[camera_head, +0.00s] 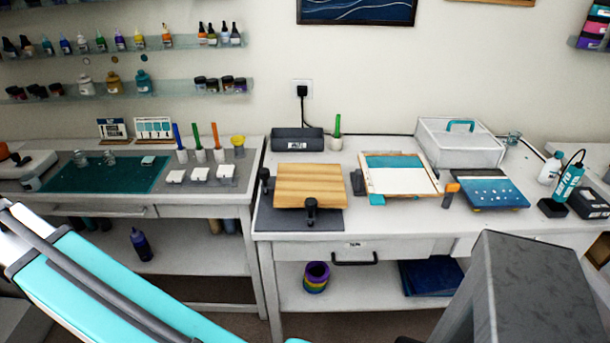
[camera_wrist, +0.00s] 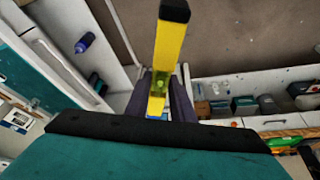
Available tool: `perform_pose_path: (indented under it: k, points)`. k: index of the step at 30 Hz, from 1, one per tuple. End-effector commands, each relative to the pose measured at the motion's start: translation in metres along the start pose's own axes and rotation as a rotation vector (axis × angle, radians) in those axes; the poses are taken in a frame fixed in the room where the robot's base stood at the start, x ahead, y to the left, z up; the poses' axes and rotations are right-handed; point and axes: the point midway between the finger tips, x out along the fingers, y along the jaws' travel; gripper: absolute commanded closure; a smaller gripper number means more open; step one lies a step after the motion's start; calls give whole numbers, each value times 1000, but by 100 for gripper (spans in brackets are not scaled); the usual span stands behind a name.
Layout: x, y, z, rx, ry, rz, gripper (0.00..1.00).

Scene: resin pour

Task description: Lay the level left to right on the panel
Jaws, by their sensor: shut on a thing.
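In the wrist view my gripper (camera_wrist: 162,108) is shut on a yellow level (camera_wrist: 168,50) with a black end cap and a green vial. The level stands out lengthwise from between the dark fingers, over the floor, apart from any panel. My gripper and the level do not show in the head view. A wooden panel (camera_head: 310,180) lies on black supports over a dark grey mat (camera_head: 270,222) on the white bench, with bare wood on top. I cannot tell for sure that this is the task's panel.
Right of the wooden panel lie a framed teal-and-white panel (camera_head: 400,183) and a blue dotted panel (camera_head: 490,188). A black box (camera_head: 297,140) and a clear lidded case (camera_head: 458,148) stand behind. A teal heat tool (camera_head: 567,183) stands at right. Black knobbed supports rise beside the wooden panel.

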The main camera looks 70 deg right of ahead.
Motion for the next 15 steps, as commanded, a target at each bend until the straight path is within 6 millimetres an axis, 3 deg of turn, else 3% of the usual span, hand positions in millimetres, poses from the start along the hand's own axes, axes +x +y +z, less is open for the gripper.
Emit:
perform_pose_path:
  k: [5,8,15]
  points:
    - [0,25,-2,67,0,28,100]
    - [-1,51,-2,140,0,59,100]
    - [-6,139,2,395,0,165,100]
